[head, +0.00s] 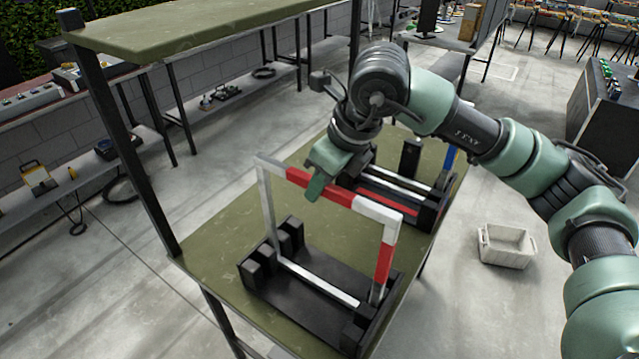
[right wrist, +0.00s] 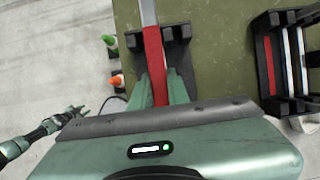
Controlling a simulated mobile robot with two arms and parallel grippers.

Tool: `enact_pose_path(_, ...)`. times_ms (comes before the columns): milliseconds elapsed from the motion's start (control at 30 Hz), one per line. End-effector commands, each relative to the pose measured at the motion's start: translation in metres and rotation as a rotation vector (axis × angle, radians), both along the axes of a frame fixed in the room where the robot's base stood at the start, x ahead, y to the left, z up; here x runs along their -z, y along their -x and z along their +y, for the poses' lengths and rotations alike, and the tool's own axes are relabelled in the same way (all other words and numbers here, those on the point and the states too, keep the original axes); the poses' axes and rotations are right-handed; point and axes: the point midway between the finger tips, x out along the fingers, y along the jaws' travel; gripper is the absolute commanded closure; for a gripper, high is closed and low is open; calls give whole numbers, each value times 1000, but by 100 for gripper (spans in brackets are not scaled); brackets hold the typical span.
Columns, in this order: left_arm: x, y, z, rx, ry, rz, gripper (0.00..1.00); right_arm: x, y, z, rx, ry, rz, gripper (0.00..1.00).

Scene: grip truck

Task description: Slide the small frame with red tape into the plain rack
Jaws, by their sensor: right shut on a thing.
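The small white frame with red tape (head: 386,262) stands upright over the near end of the green table. My right gripper (head: 315,186) is shut on its top bar, at a red-taped stretch. The right wrist view shows the red bar (right wrist: 154,60) between the fingers (right wrist: 158,88). The plain black rack (head: 300,305) lies on the table under the frame. The frame's lower bar is at the rack, between its end blocks; I cannot tell whether it touches the rack's bottom.
A second black rack with a red strip (head: 385,197) and white bars stands behind on the same green table (head: 205,245). An upper green shelf (head: 190,25) on dark posts overhangs at the left. A white crate (head: 506,246) sits on the floor at right.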

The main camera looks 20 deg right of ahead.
Motion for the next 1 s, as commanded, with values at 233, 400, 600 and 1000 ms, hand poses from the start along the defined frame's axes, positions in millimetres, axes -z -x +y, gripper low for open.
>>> enact_pose_path(233, 7, 0, 0, 0, 0, 0, 64, 6, 0, 0, 0, -2, -2, 100)
enact_pose_path(400, 7, 0, 0, 0, 0, 0, 64, 5, 0, 0, 0, -2, -2, 100)
enact_pose_path(600, 7, 0, 0, 0, 0, 0, 64, 6, 0, 0, 0, -2, -2, 100)
enact_pose_path(1000, 8, 0, -1, 0, 1, -1, 64, 7, 0, 0, 0, -1, -2, 58)
